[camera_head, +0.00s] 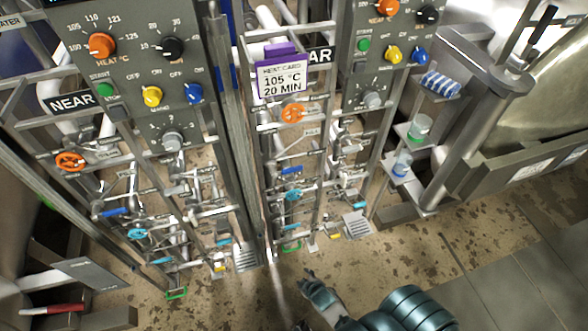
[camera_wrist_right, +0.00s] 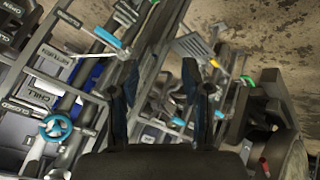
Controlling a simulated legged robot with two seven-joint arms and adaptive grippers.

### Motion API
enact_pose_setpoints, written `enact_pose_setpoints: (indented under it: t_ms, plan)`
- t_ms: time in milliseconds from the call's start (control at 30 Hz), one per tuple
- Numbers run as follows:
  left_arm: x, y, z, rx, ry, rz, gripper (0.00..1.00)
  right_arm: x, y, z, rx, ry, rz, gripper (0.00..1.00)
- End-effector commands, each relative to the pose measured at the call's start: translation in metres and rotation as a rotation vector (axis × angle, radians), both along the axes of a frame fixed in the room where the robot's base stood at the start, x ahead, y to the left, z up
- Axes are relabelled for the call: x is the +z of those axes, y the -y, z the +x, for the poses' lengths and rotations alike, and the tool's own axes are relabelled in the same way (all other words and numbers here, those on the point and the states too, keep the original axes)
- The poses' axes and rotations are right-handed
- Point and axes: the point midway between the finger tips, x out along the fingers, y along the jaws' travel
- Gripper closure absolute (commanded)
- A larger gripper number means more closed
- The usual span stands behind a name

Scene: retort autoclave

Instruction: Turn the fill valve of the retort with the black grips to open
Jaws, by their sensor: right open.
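Two valve racks stand side by side, the left with a NEAR sign (camera_head: 72,102), the right with a partly covered sign ending in AR (camera_head: 319,55). Each has an orange wheel, left (camera_head: 70,161) and right (camera_head: 293,113), a teal wheel, left (camera_head: 138,233) and right (camera_head: 293,195), and small blue levers. I cannot read which is the fill valve. A black grip (camera_head: 541,24) shows at the upper right; a red grip (camera_head: 52,309) is at the lower left. My right gripper (camera_head: 308,280) is open below the right rack; its jaws (camera_wrist_right: 160,88) are empty. My left gripper is out of view.
A purple-edged HEAT CARD (camera_head: 281,76) hangs before the right panel. Small shelves with a striped roll (camera_head: 441,84) and a green-based cup (camera_head: 419,126) stand right of it. A wrist-view teal wheel (camera_wrist_right: 56,127) is beside a CHILL label. Floor is clear at right.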

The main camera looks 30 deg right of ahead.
Motion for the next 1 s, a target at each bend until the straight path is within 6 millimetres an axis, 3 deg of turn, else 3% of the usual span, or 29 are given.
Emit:
enact_pose_setpoints:
  t_ms: [33, 100, 200, 300, 367, 467, 633, 1000]
  plan:
    - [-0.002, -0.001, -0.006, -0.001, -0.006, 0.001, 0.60, 0.051, 0.011, 0.031, 0.058, 0.136, -0.100, 0.52]
    - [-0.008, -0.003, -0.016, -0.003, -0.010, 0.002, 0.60, 0.118, 0.029, 0.063, 0.137, 0.305, -0.286, 0.52]
    - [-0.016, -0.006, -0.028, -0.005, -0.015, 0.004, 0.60, 0.205, 0.050, 0.087, 0.208, 0.488, -0.554, 0.52]
    - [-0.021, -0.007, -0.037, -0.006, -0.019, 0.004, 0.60, 0.268, 0.064, 0.094, 0.241, 0.595, -0.775, 0.52]
    - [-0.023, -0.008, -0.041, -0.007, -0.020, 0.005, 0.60, 0.292, 0.069, 0.094, 0.251, 0.631, -0.864, 0.52]
    - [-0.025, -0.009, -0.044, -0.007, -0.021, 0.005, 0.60, 0.311, 0.073, 0.096, 0.258, 0.656, -0.942, 0.52]
    - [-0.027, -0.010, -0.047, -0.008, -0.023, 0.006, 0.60, 0.313, 0.078, 0.116, 0.260, 0.661, -0.952, 0.52]
    - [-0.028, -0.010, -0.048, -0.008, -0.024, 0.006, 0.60, 0.311, 0.098, 0.201, 0.260, 0.658, -0.947, 0.52]
